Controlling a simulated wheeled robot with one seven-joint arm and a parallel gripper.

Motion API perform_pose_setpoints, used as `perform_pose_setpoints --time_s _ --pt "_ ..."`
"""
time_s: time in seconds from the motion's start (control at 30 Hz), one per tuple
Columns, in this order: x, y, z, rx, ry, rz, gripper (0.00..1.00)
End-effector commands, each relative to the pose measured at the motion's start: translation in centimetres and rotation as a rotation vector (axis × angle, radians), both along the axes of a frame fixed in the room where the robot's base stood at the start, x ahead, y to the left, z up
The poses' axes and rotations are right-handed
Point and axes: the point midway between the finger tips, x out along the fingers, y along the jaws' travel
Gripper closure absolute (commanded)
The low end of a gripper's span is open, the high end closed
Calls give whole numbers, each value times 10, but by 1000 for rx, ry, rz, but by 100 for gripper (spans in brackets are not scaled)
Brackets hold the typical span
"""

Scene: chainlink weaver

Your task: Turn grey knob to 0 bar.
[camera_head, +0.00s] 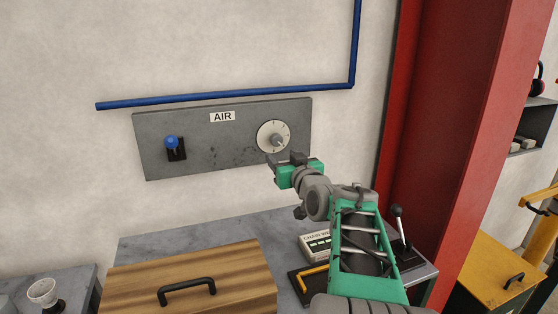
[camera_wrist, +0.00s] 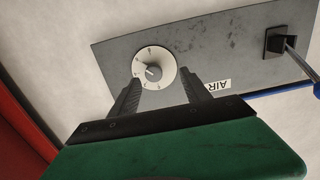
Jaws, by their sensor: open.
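The grey knob (camera_head: 277,140) sits at the centre of a round white dial on the right part of a grey wall panel (camera_head: 220,153) labelled AIR. In the wrist view the knob (camera_wrist: 153,72) shows between and beyond the finger tips, with a dark pointer mark on it. The dial's markings are too small to read. My gripper (camera_head: 283,159) is just below and in front of the dial in the head view. In the wrist view its two black fingers (camera_wrist: 164,84) are apart with nothing between them, and they appear not to touch the knob.
A blue lever (camera_head: 172,143) is on the panel's left. A blue pipe (camera_head: 225,95) runs above. Below are a wooden box (camera_head: 190,281) with a black handle and a grey bench top (camera_head: 170,239). A red column (camera_head: 450,130) stands close on the right.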

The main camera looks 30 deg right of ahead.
Motion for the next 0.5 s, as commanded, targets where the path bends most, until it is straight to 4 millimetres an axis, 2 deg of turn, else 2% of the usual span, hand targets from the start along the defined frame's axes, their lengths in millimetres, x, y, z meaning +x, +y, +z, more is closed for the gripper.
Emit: perform_pose_setpoints --time_s 0.03,0.17,0.4,0.5 --pt "-2 -12 1 -6 -29 -14 44" --pt "7 -20 10 -11 -54 -19 44" --pt "52 -29 10 -11 -51 -17 44" --pt "65 -33 10 -12 -50 -19 44"
